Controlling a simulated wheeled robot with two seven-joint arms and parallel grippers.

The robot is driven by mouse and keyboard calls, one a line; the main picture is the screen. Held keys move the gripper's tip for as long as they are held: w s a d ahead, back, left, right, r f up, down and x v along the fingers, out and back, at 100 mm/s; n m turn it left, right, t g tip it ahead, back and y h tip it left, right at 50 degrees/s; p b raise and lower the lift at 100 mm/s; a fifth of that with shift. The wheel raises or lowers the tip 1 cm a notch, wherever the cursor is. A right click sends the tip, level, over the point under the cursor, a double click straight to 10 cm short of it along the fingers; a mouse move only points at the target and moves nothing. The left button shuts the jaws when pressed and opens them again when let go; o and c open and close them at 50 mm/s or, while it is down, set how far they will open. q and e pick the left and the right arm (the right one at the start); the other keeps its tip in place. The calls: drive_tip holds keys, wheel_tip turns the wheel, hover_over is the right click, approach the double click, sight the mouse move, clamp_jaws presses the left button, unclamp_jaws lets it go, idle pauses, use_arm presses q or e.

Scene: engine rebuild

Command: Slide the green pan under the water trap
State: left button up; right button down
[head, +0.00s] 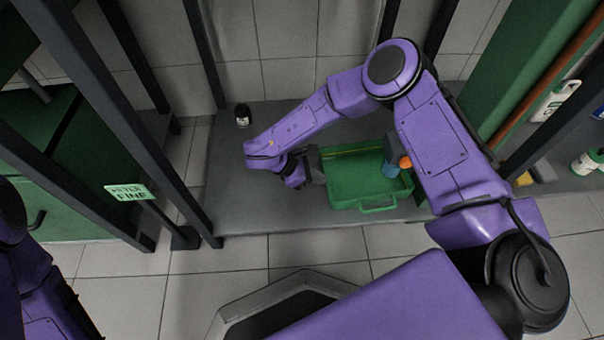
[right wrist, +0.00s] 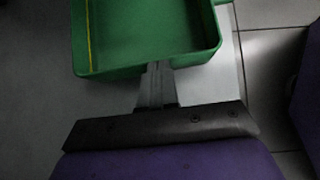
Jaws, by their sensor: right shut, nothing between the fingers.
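The green pan (head: 345,191) is a shallow open tray with a handle on its front side, lying on the grey shelf. A grey and blue part with an orange knob, apparently the water trap (head: 391,169), shows over the right part of the pan, partly hidden by my right arm. My right gripper (head: 319,170) is shut and empty at the pan's left side. In the right wrist view its closed fingers (right wrist: 157,84) point at the outer wall of the green pan (right wrist: 150,66); I cannot tell whether they touch it. My left gripper is out of view.
The grey shelf (head: 240,190) is clear left of the pan, except for a small dark bottle (head: 243,115) at the back. Dark upright posts (head: 150,110) stand at the left. A green sign (head: 130,192) hangs there. White bottles (head: 553,101) stand at the far right.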

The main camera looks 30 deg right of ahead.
sight(301, 193)
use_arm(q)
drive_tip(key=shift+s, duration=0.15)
use_arm(e)
drive_tip(key=shift+a, duration=0.15)
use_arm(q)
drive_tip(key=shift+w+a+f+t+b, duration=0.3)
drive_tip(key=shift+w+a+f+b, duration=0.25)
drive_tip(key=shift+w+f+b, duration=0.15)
use_arm(e)
drive_tip(key=a, duration=0.2)
drive_tip(key=w+a, duration=0.1)
drive_tip(key=a, duration=0.1)
drive_tip(key=shift+w+f, duration=0.15)
drive_tip(key=shift+f, duration=0.05)
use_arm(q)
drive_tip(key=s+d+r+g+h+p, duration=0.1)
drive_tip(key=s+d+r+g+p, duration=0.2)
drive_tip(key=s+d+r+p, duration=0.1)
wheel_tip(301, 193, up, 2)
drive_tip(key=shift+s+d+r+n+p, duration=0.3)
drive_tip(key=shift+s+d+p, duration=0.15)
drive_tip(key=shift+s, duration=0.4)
use_arm(e)
drive_tip(key=v, duration=1)
drive_tip(key=shift+r, duration=0.2)
drive_tip(key=shift+d, duration=0.1)
